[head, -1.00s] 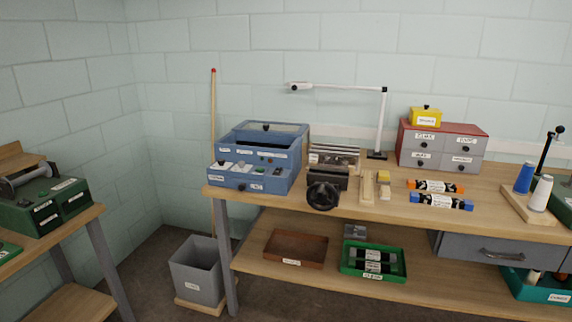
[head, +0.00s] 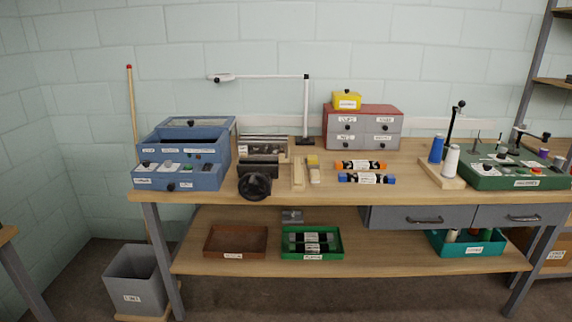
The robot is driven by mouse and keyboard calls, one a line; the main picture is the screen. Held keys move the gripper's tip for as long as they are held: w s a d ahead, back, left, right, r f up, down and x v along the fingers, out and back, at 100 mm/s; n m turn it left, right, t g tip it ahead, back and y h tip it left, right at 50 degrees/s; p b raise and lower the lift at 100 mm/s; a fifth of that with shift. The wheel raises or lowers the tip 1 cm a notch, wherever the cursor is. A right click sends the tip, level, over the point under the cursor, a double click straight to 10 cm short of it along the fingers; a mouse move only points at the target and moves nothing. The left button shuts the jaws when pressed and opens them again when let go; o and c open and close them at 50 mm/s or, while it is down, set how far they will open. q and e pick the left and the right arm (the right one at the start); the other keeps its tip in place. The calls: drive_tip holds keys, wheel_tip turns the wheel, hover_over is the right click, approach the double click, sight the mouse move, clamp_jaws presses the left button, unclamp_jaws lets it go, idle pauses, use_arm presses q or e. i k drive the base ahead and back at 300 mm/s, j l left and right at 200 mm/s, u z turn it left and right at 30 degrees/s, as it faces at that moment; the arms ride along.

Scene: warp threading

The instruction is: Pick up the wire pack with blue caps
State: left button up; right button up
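The wire pack with blue caps (head: 366,178) lies on the workbench top, right of centre, with a white label on its dark middle. A similar pack with orange caps (head: 361,165) lies just behind it. Both lie flat and run left to right. Neither of my grippers shows in the head view.
Trays sit on the lower shelf. Bench space before the blue-capped pack is clear.

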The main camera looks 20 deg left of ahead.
sight(370, 178)
drive_tip(key=i+l+u, duration=0.15)
drive_tip(key=i, duration=0.45)
drive_tip(key=i+l+u, duration=0.15)
drive_tip(key=i, duration=0.5)
